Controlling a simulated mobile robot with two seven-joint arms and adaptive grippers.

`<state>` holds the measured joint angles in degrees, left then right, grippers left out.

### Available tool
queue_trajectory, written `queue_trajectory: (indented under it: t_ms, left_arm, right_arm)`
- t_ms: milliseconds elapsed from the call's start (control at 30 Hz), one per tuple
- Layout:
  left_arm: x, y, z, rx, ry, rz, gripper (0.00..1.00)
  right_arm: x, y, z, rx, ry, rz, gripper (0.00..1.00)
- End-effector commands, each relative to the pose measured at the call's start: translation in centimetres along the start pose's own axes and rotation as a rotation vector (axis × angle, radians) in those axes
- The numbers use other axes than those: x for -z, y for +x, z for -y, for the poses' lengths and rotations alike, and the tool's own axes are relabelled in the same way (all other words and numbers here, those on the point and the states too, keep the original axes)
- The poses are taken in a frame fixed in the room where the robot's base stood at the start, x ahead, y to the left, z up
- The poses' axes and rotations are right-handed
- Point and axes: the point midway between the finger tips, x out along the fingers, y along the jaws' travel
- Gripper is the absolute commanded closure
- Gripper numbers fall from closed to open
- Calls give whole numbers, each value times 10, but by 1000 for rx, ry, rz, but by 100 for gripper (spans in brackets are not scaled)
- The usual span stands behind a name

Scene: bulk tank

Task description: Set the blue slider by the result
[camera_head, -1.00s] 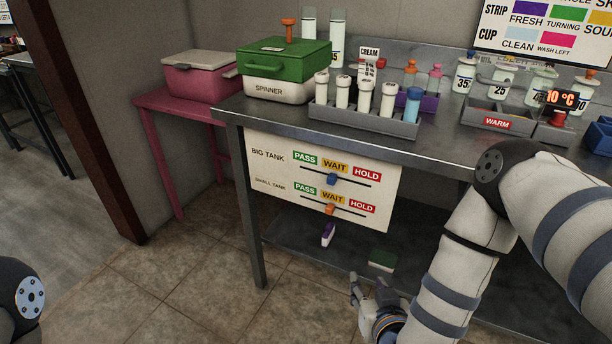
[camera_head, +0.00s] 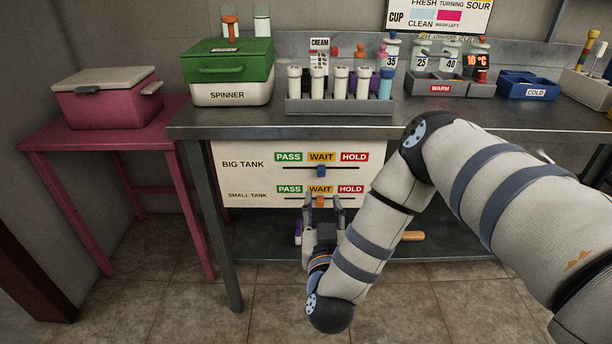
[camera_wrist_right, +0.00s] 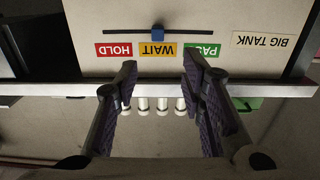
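A white panel (camera_head: 235,178) hangs under the bench front. Its BIG TANK row has PASS, WAIT and HOLD labels above a dark track. The blue slider (camera_head: 320,172) sits on that track below WAIT; it also shows in the upside-down right wrist view (camera_wrist_right: 158,29). In the SMALL TANK row the orange slider (camera_head: 320,201) is also below WAIT. My right gripper (camera_head: 322,204) is open and empty, fingers pointing up, low in front of the panel. In the wrist view the blue slider lies beyond the fingertips, apart from them. My left gripper is out of view.
The bench edge (camera_head: 250,132) overhangs the panel. On top stand the green-lidded spinner (camera_head: 230,75), a rack (camera_head: 340,106) of white-capped vials, and the warm (camera_head: 440,87) and cold (camera_head: 530,90) trays. A lower shelf (camera_head: 270,245) lies beneath. A pink table (camera_head: 80,145) stands left.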

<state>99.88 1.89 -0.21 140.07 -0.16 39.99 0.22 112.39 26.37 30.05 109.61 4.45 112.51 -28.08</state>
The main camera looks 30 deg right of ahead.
Motion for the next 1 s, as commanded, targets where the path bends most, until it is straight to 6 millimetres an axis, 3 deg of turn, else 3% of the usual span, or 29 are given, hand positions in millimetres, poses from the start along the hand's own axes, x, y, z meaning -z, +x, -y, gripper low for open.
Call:
queue_trajectory:
  t_ms: [167,400,533,700,933,1000]
  left_arm:
    - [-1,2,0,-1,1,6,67]
    - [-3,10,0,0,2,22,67]
    - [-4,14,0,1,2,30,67]
    - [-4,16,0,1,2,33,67]
    - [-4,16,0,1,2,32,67]
    - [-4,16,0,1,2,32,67]
  right_arm:
    - [1,22,-1,-6,1,-7,63]
    - [-1,83,-2,-6,0,-5,63]
    - [-1,107,-1,-4,-1,-3,63]
    - [1,120,-1,-2,0,-3,63]
    - [1,121,-1,-2,1,-3,63]
    - [1,121,-1,-2,1,-3,79]
